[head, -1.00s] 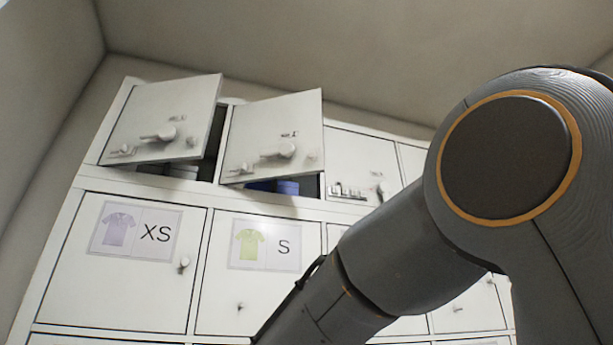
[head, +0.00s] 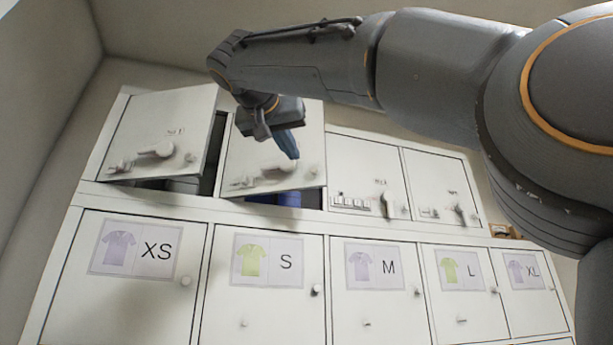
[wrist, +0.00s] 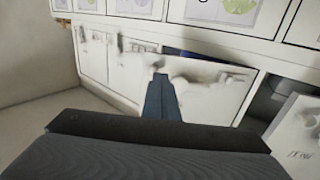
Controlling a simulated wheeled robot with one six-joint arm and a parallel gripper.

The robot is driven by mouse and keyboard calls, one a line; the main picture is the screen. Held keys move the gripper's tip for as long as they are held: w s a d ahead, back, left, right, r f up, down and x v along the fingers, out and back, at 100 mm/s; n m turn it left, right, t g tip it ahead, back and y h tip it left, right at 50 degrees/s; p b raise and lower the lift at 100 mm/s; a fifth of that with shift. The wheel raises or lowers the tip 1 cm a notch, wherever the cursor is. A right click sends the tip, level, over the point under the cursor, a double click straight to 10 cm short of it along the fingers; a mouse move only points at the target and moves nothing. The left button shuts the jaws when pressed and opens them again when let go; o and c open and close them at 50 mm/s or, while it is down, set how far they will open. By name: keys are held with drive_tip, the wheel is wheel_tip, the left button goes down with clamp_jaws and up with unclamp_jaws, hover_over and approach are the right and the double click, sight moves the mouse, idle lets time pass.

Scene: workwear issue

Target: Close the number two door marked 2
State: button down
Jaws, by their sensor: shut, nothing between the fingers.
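The second door (head: 305,170) from the left in the top row stands ajar, with a dark gap and something blue (head: 288,199) below its lower edge. Its small mark is covered by my gripper and I cannot read it. My gripper (head: 290,150) is shut and empty, its fingers pointing down in front of this door's face. In the wrist view, where the lockers appear inverted, the fingers (wrist: 160,84) are in front of the same door (wrist: 215,90). I cannot tell whether they touch it.
The first top door (head: 135,125) also stands ajar at the left, with a dark gap between the two. The third (head: 352,165) and fourth (head: 432,180) top doors are shut. Below are shut doors with shirt pictures and sizes XS to XL. A wall bounds the left.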

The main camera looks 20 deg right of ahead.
drive_tip(key=p, duration=0.6)
approach(310, 183)
drive_tip(key=x, duration=0.5)
drive_tip(key=shift+r, duration=0.15)
drive_tip(key=shift+w+d+p, duration=0.3)
drive_tip(key=shift+w+d, duration=0.05)
drive_tip(key=shift+w, duration=0.25)
